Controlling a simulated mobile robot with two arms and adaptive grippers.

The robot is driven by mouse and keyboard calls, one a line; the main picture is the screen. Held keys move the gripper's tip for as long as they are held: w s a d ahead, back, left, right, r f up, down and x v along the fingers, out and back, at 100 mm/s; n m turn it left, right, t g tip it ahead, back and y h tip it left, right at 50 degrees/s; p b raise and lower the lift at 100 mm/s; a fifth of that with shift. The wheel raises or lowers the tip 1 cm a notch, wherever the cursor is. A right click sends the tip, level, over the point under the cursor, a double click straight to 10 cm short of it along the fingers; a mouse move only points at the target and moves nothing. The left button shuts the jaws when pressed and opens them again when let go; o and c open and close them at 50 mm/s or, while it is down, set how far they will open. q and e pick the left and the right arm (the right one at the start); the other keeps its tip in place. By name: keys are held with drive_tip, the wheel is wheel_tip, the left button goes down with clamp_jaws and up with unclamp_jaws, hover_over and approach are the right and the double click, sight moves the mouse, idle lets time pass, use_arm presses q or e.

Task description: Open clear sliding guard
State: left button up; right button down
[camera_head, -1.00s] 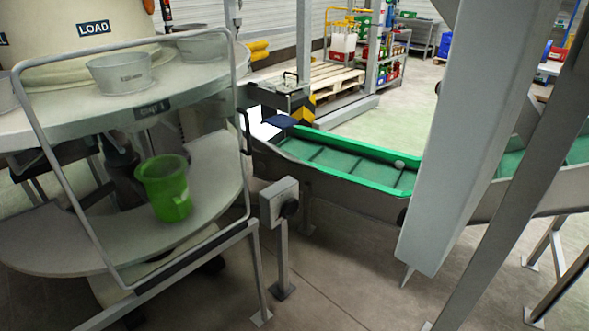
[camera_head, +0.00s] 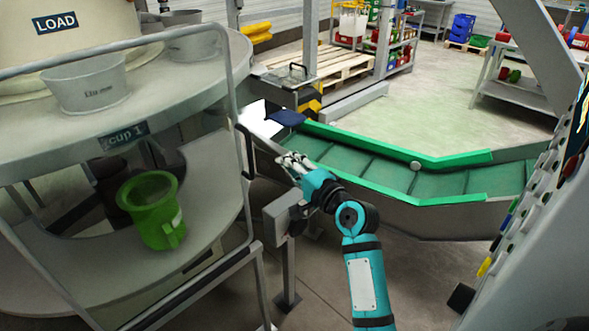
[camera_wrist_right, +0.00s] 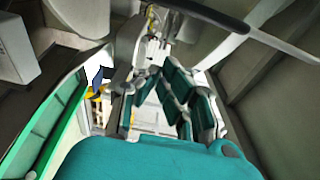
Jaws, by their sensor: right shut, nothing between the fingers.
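The clear guard (camera_head: 234,100) is a see-through panel in a grey tubular frame with rounded corners. It stands in front of the round cup table at the left of the head view. A dark upright handle (camera_head: 247,153) is on its right edge. My right gripper (camera_head: 286,159) is just right of the handle, apart from it, shut and empty, in front of the conveyor. In the right wrist view the gripper fingers (camera_wrist_right: 158,88) point away, and a dark bar (camera_wrist_right: 205,12) crosses the top; I cannot tell if it is the handle. My left gripper is not in view.
A grey control box (camera_head: 282,216) on a post stands just below my right gripper. The green conveyor (camera_head: 385,175) runs to the right behind it. A green mug (camera_head: 153,212) and grey cups (camera_head: 86,84) are behind the guard. A pallet (camera_head: 320,65) lies farther back.

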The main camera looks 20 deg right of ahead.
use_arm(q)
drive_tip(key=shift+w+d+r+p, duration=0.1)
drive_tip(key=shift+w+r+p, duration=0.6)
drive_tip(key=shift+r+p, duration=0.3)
use_arm(e)
drive_tip(key=w+a, duration=0.2)
drive_tip(key=a, duration=0.2)
drive_tip(key=shift+w+a, duration=0.2)
drive_tip(key=shift+w, duration=0.2)
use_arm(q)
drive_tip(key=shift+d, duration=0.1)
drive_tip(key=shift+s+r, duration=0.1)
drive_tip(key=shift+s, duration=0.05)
